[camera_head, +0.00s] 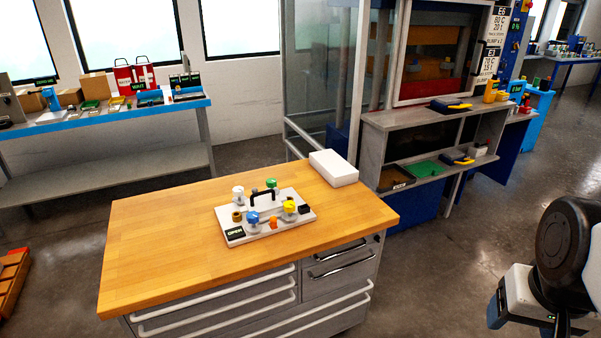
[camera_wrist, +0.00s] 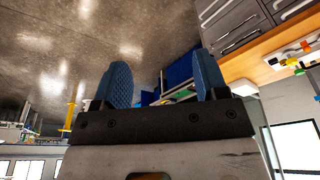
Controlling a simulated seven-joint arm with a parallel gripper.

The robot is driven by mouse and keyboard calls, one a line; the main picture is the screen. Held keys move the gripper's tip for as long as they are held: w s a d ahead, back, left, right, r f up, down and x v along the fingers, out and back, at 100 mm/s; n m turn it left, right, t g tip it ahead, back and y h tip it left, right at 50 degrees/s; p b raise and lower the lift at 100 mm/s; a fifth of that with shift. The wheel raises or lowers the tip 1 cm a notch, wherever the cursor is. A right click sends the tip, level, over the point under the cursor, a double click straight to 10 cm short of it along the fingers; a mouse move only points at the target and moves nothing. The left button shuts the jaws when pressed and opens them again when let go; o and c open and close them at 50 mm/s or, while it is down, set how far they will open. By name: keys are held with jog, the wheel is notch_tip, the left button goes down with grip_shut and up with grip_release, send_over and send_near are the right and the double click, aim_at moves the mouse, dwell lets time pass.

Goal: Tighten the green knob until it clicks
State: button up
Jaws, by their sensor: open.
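The green knob (camera_head: 271,183) stands at the back of a pale panel (camera_head: 232,218) on the wooden workbench. A blue knob (camera_head: 253,217), a yellow knob (camera_head: 290,206) and a white knob (camera_head: 238,191) stand on the same panel. A black handle arches over its middle, and an "OPEN" label is at its front left corner. My gripper (camera_wrist: 162,84) shows in the wrist view with its two blue fingertips wide apart and nothing between them. My arm is at the right edge of the head view, well away from the panel.
A white box (camera_head: 333,168) lies behind the panel on the wooden workbench (camera_head: 165,240). The workbench's left side is clear. A blue-edged table (camera_head: 110,113) with boxes and tools stands at the back left. A large machine with shelves (camera_head: 420,120) stands behind the workbench.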

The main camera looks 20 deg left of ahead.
jog(key=w+a+r+n, duration=0.2)
jog(key=w+a, duration=0.4)
jog(key=w, duration=0.4)
jog(key=w+a+r+n+g, duration=0.15)
jog(key=w+a, duration=0.35)
jog(key=w, duration=0.5)
jog(key=w+a+r+n+t, duration=0.1)
jog(key=w+a+r+n, duration=0.15)
jog(key=w+a, duration=0.55)
jog(key=n+g, duration=0.2)
jog(key=n, duration=0.5)
send_over(272, 181)
jog(key=f, duration=2)
jog(key=shift+w+d+f, duration=0.1)
jog(key=shift+d+f, duration=0.25)
jog(key=shift+f, duration=0.05)
jog(key=shift+a+f, duration=0.35)
jog(key=shift+a, duration=0.15)
jog(key=shift+f, duration=3.9)
